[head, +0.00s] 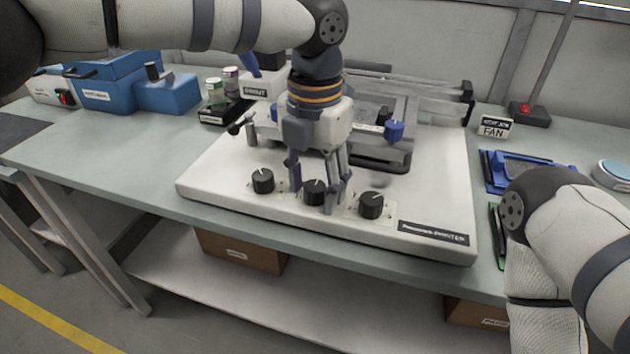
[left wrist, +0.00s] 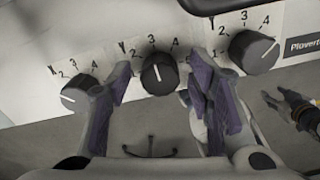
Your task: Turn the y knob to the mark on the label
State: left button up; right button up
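The Y knob (left wrist: 160,73) is black and round with a white pointer line. It is the middle knob on the white machine's front panel (left wrist: 35,45) and also shows in the head view (head: 314,191). Its pointer is near upright, tilted slightly left, toward the label's 3. Any separate target mark is too small to tell. My left gripper (left wrist: 160,84) points down at the panel, its purple-padded fingers apart on either side of the Y knob; gaps show in the left wrist view. My right arm (head: 585,245) is at the right; dark and orange parts (left wrist: 298,108) there may be its gripper.
The X knob (head: 262,181) and Z knob (head: 371,205) stand close on either side of the Y knob. A blue knob (head: 394,130) stands farther back.

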pick_arm(q)
grip_shut()
jog(key=shift+m, duration=0.3)
pick_arm(e)
jog(key=shift+w+r, duration=0.2)
pick_arm(q)
jog(key=shift+r+m+p, duration=0.15)
jog(key=shift+m+p, duration=0.2)
jog(key=shift+m, duration=2.25)
jog(key=shift+m+p, duration=0.3)
jog(key=shift+m, duration=1.1)
pick_arm(e)
jog(key=shift+w+r+t, duration=0.3)
jog(key=shift+w+r, duration=0.3)
